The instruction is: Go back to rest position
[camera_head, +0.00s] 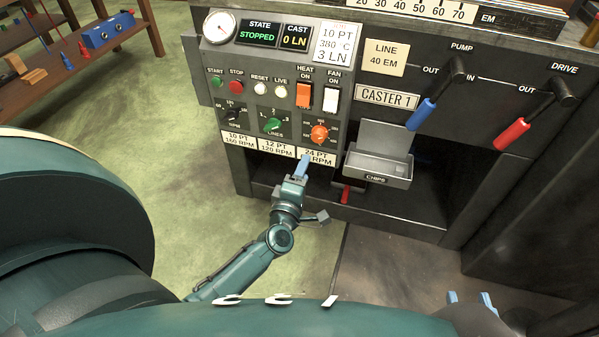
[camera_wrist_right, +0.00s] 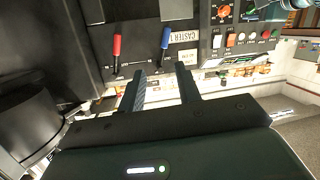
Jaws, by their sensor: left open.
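My left gripper (camera_head: 303,166) is in front of the caster's control panel (camera_head: 219,88), just below the orange knob and over the 24 PT label, partly covering it. Its fingers show nearly edge-on with nothing visible between them; whether they touch the panel I cannot tell. My right gripper (camera_head: 470,298) is at the bottom right of the head view, with its two fingertips apart. In the right wrist view, its fingers (camera_wrist_right: 161,72) are spread and empty, pointing toward the caster front, which appears upside down.
The blue pump lever (camera_head: 422,114) and red drive lever (camera_head: 513,134) stick out from the caster front. The chips tray (camera_head: 378,170) protrudes right of my left gripper. A wooden bench (camera_head: 75,60) stands at the far left. Open floor (camera_head: 170,130) lies between.

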